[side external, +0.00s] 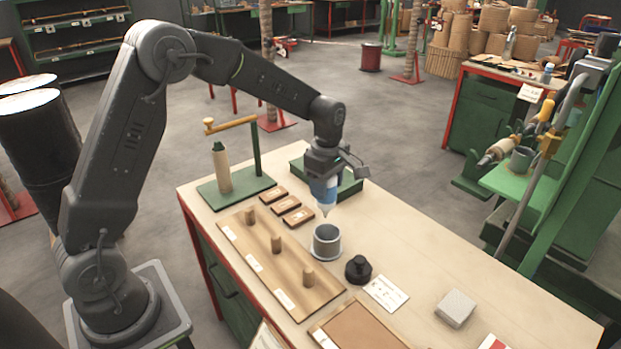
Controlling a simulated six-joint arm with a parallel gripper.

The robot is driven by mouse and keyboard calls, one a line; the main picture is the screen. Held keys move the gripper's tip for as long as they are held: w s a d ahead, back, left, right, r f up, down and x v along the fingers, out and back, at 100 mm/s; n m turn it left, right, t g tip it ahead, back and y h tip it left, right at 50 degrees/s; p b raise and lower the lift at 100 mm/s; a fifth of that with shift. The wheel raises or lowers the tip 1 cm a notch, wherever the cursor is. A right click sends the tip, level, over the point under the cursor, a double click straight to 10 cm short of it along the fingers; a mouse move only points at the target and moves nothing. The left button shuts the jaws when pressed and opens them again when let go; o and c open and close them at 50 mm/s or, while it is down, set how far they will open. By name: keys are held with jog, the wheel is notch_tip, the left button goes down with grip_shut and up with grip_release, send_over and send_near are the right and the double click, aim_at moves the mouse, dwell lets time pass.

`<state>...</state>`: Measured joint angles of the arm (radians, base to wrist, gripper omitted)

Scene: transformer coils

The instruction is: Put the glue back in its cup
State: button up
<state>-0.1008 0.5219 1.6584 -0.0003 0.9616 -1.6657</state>
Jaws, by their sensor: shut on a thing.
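My gripper (326,172) is shut on the glue bottle (324,191), which is blue and white with its nozzle pointing down. The bottle hangs nearly upright just above a grey metal cup (326,242) on the bench. In this view the nozzle tip shows above the cup's rim, apart from it. The cup's open top faces up and its inside is only partly visible. The fingertips are small and partly hidden against the bottle.
A wooden board (280,262) with three pegs lies left of the cup. A black round object (358,269) sits close to its right, by a white card (385,293). A green winding stand (236,190) and a green tray (348,184) stand behind. The bench's right part is mostly clear.

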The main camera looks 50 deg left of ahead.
aim_at(328, 211)
jog(key=shift+s+d+r, duration=0.1)
jog(key=shift+s+d, duration=0.05)
jog(key=shift+d, duration=0.5)
jog(key=shift+f, duration=4.1)
jog(key=o, duration=1)
jog(key=shift+o, duration=0.2)
notch_tip(328, 211, up, 14)
jog(key=shift+f, duration=0.1)
